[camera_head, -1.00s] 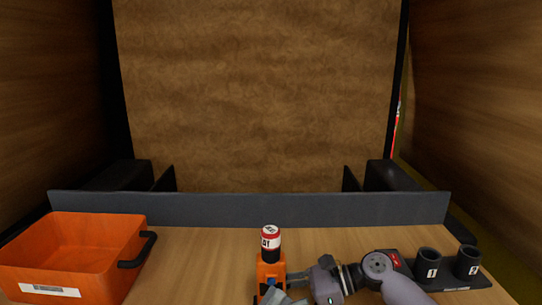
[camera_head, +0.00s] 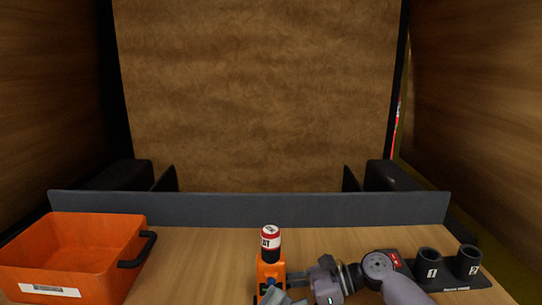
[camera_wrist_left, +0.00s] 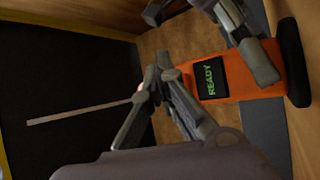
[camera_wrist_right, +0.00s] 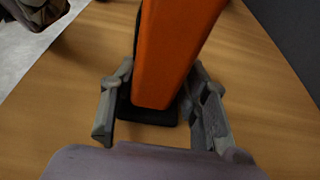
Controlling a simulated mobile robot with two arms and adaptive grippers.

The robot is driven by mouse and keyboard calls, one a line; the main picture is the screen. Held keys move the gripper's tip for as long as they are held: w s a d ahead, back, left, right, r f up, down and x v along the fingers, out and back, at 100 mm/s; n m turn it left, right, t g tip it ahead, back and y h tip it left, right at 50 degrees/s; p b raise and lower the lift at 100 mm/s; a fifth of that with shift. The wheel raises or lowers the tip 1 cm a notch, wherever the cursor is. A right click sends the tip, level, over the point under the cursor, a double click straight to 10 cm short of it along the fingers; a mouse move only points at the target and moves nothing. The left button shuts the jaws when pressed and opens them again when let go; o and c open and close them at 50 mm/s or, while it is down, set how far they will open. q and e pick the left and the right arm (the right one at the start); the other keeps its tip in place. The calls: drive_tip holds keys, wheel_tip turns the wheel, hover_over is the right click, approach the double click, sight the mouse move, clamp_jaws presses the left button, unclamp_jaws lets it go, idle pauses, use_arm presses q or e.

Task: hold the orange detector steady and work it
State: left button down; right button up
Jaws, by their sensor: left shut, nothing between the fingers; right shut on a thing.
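The orange detector (camera_head: 263,270) stands upright at the bottom middle of the head view, with a black, red and white lettered top. Its screen reads READY in the left wrist view (camera_wrist_left: 238,75). My right gripper (camera_wrist_right: 156,82) is shut on the detector's orange body, with one finger on each side of it. My left gripper (camera_head: 277,298) is shut and empty, close to the detector at the head view's lower edge. In the left wrist view its fingertips (camera_wrist_left: 158,78) are together beside the screen; whether they touch the detector I cannot tell.
An orange bin (camera_head: 120,240) with a black handle stands at the left. A black holder with two numbered cups (camera_head: 428,262) stands at the right. A low dark barrier (camera_head: 250,209) crosses the back of the wooden table. The table between bin and detector is clear.

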use_arm(q)
drive_tip(key=shift+s, duration=0.1)
drive_tip(key=s, duration=0.6)
use_arm(e)
drive_tip(key=o, duration=1.1)
drive_tip(key=shift+o, duration=0.2)
drive_tip(key=shift+d, duration=0.15)
